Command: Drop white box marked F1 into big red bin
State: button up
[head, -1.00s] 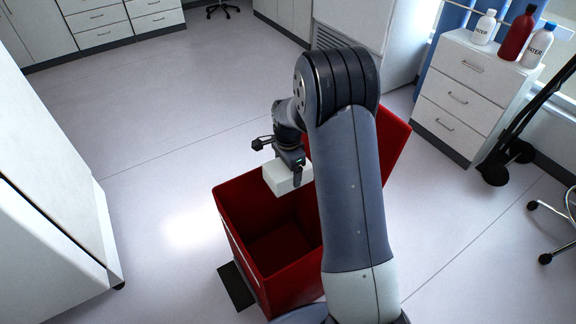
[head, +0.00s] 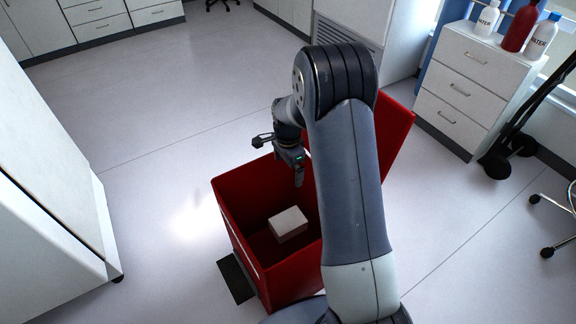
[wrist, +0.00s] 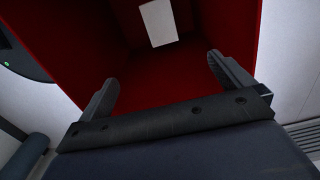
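The white box (head: 288,223) is inside the big red bin (head: 228,208), below my gripper and apart from it. I cannot tell whether it rests on the bin's floor or is still falling. No F1 marking can be read on it. My gripper (head: 297,178) is over the bin's opening, pointing down. In the wrist view the fingers of my gripper (wrist: 165,82) are spread apart with nothing between them. The white box (wrist: 158,22) shows beyond them against the red inside of the bin (wrist: 206,20). My arm hides part of the bin's right side.
The bin's red lid (head: 393,135) stands open behind my arm. A white drawer cabinet (head: 462,95) with bottles (head: 520,28) stands at the right. A white cabinet (head: 45,215) is at the left. The floor between is clear.

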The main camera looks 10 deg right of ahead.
notch_tip(320, 180, up, 11)
jog(key=p, duration=0.1)
dwell(0.5)
jog(key=shift+f, duration=0.15)
notch_tip(320, 180, down, 11)
jog(key=b, duration=0.1)
notch_tip(320, 180, up, 8)
jog(key=p, duration=0.5)
dwell(0.5)
